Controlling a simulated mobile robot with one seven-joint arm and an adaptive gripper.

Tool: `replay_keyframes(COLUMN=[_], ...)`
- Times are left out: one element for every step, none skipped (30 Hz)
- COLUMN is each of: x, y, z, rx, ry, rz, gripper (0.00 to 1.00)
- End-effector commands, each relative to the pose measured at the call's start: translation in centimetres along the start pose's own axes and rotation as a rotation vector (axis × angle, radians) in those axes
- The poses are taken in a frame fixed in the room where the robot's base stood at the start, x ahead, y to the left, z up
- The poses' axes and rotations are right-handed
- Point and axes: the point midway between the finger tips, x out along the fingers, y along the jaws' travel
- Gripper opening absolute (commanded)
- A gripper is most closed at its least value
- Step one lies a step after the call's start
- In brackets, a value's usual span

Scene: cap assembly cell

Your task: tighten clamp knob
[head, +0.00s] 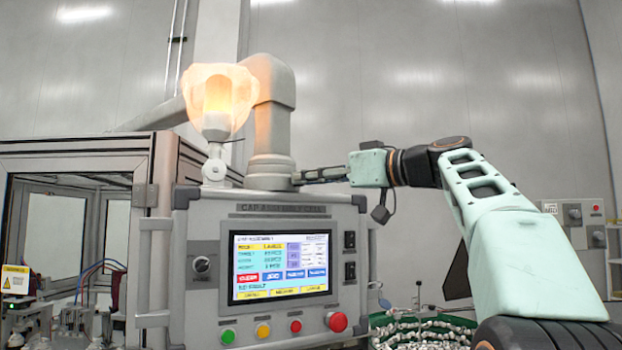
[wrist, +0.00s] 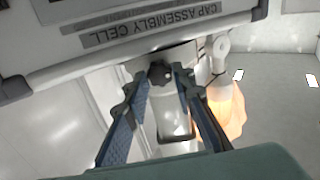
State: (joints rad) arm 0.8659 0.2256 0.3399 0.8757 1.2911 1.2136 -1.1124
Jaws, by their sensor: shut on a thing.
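The clamp knob (wrist: 159,72) is a small dark lobed knob at the foot of a grey pipe-like post (head: 271,130), on top of the control cabinet. In the wrist view it sits between the two fingertips of my gripper (wrist: 160,77). The gripper is shut on it, with the blue-padded fingers spreading wide behind the tips. In the head view my gripper (head: 298,177) reaches in from the right, roughly level, to the post's foot. There the knob is too small and covered to make out. The knob's tightness cannot be seen.
The control cabinet with its lit screen (head: 280,267) and coloured buttons stands below the gripper. A glowing lamp (head: 218,95) stands left of the post. A glazed enclosure (head: 80,147) is at left. A green bin (head: 405,321) of small white parts lies below my arm.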

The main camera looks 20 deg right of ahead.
Motion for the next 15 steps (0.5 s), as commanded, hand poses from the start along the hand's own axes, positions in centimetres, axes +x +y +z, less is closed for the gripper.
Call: replay_keyframes(x=[0.01,0.01,0.0,0.0,0.0,0.0,0.0,0.02,0.03,0.03,0.03,0.02,0.02,0.02,0.02], y=[0.0,0.0,0.02,0.03,0.03,0.04,0.03,0.02,0.0,0.0,0.01,0.02,0.03,0.03,0.04], z=[-0.01,-0.01,-0.01,0.0,0.0,-0.01,-0.02,-0.02,-0.04,-0.04,-0.05,-0.05,-0.05,-0.06,-0.06], rx=[0.019,0.035,0.058,0.077,0.098,0.128,0.152,0.177,0.213,0.24,0.268,0.307,0.335,0.364,0.402], ry=[0.0,0.0,0.0,0.0,0.0,0.0,0.0,0.0,0.0,0.0,0.0,0.0,0.0,0.0,0.0], rz=[0.0,0.0,0.0,0.0,0.001,0.001,0.0,0.0,0.0,-0.001,0.0,0.0,0.0,0.0,0.0], gripper=[0.0,0.0,0.0,0.0,0.0,0.0,0.0,0.0,0.0,0.0,0.0,0.0,0.0,0.0,0.0])
